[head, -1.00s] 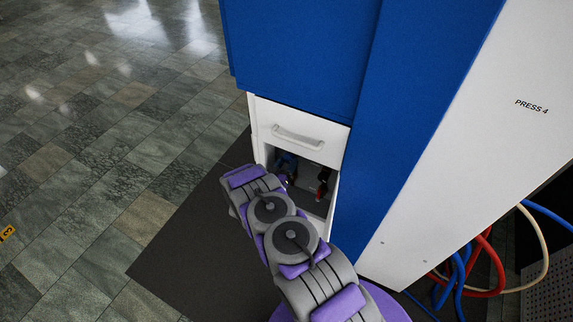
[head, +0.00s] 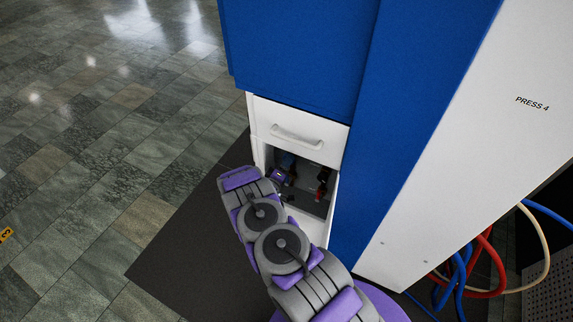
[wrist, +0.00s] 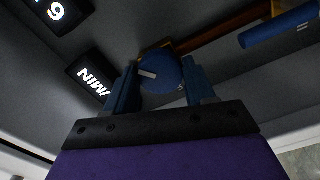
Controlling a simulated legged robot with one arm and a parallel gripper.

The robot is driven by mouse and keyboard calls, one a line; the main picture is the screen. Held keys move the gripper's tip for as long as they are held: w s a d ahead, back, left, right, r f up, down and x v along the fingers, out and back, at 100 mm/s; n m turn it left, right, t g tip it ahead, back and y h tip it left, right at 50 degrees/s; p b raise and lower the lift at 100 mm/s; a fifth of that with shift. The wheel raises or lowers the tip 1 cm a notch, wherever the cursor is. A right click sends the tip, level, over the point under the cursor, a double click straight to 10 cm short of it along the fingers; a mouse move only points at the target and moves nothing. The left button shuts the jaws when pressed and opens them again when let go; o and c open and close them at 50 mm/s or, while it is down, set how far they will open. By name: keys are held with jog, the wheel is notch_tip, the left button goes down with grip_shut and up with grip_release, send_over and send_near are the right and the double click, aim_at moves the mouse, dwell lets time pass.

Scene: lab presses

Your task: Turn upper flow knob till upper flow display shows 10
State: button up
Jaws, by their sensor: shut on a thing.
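In the wrist view, my gripper (wrist: 161,82) has its two blue fingers on either side of a round blue knob (wrist: 161,66) and is shut on it. The knob has a white mark on its face. An orange-brown pipe runs behind it. A lit display (wrist: 55,14) at the top left shows tilted white characters, one like a 6 or 9, cut by the frame edge. A second dark display (wrist: 92,76) shows tilted text like MIN, partly hidden by a finger. In the head view, my gripper's fingertips are hidden inside the open compartment (head: 308,197).
A white drawer front with a handle (head: 297,134) sits just above the compartment. A red part (head: 323,186) is inside it. Another blue cylindrical part (wrist: 277,27) lies at the wrist view's upper right. Blue press panels (head: 300,45) rise above. Hoses (head: 478,262) hang at right.

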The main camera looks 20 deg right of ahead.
jog(key=shift+w+a+n, duration=0.1)
jog(key=shift+a+n, duration=0.1)
jog(key=shift+n, duration=0.7)
jog(key=o, duration=1)
jog(key=shift+f, duration=0.1)
jog(key=p+v, duration=0.2)
jog(key=v, duration=1.5)
jog(key=shift+a+f, duration=0.1)
jog(key=shift+a, duration=0.05)
